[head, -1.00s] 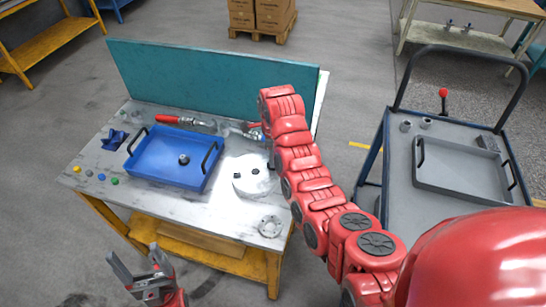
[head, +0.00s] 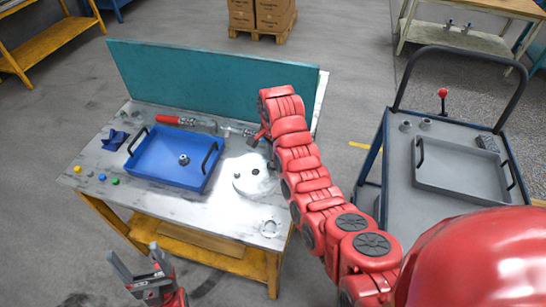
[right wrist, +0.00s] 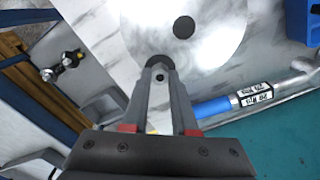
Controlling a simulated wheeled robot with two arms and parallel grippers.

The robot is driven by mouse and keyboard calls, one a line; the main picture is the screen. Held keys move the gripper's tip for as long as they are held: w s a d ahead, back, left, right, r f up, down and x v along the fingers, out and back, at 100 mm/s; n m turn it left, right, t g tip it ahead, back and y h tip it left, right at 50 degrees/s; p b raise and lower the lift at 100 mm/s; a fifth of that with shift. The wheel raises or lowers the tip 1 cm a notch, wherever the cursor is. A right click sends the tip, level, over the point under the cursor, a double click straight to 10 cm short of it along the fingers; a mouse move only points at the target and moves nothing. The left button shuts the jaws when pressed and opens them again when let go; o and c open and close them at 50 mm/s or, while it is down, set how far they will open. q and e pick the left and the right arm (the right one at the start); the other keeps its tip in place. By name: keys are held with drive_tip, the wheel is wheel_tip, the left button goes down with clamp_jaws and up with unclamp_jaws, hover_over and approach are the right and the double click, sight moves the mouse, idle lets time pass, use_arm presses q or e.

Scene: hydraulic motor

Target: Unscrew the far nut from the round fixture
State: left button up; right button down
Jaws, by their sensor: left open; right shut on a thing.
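The round fixture (head: 252,182) is a pale disc on the right part of the workbench, with dark round spots on its top. It also shows in the right wrist view (right wrist: 215,45), with a dark round spot near its middle. My right gripper (right wrist: 160,70) is at the disc's edge, its fingers shut on the far nut (right wrist: 160,62), a dark round piece mostly hidden between the fingertips. In the head view my right arm partly covers this spot. My left gripper (head: 138,264) is open and empty, in front of the bench and below its top.
A blue tray (head: 150,176) with a nut (head: 184,160) inside stands left of the fixture. A red-handled tool (head: 178,121) lies behind it. A ring (head: 270,228) lies at the front right corner. A teal panel (head: 210,85) closes the back. A grey cart (head: 455,195) stands right.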

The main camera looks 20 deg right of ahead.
drive_tip(key=c, duration=0.9)
unclamp_jaws()
drive_tip(key=m, duration=1)
